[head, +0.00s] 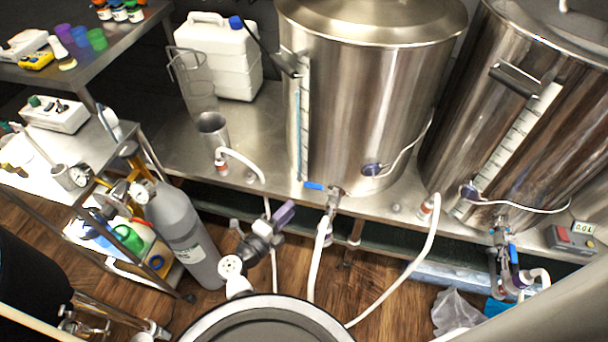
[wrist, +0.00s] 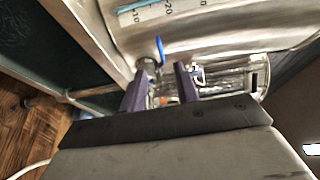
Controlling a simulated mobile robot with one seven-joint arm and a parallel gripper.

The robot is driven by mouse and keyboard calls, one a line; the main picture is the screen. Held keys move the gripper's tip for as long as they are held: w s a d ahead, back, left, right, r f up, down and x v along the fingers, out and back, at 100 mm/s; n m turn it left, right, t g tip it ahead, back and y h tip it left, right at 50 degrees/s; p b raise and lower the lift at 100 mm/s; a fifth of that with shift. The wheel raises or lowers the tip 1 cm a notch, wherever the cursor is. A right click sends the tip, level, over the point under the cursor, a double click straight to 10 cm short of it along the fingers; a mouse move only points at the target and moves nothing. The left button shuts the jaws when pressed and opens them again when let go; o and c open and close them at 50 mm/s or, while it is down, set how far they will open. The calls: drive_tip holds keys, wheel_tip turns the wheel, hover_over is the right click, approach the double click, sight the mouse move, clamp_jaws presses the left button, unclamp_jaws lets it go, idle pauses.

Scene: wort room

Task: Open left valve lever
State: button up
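The left valve (head: 335,197) sits low on the front of the left steel kettle (head: 385,95). Its blue lever (head: 315,186) points left, crosswise to the outlet. My gripper (head: 286,211), with purple fingers, is a little left of and below the lever in the head view. In the wrist view my gripper (wrist: 161,88) is open and empty. Its two fingers stand apart, and the blue lever (wrist: 160,50) shows beyond them, between their tips and nearer the left finger. I see no contact with the lever. The gripper body hides the lower part of the wrist view.
White hoses (head: 318,255) hang around the valve. A right kettle (head: 530,100) has its own blue-levered valve (head: 513,253). A grey gas cylinder (head: 183,232) and a cart stand left. The bench edge runs below the kettles; a round dark-topped vessel (head: 268,325) is in front.

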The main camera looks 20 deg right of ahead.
sight(321, 189)
drive_tip(key=p+x, duration=0.2)
drive_tip(key=x, duration=1.1)
drive_tip(key=shift+d, duration=0.4)
drive_tip(key=shift+w, duration=0.1)
clamp_jaws()
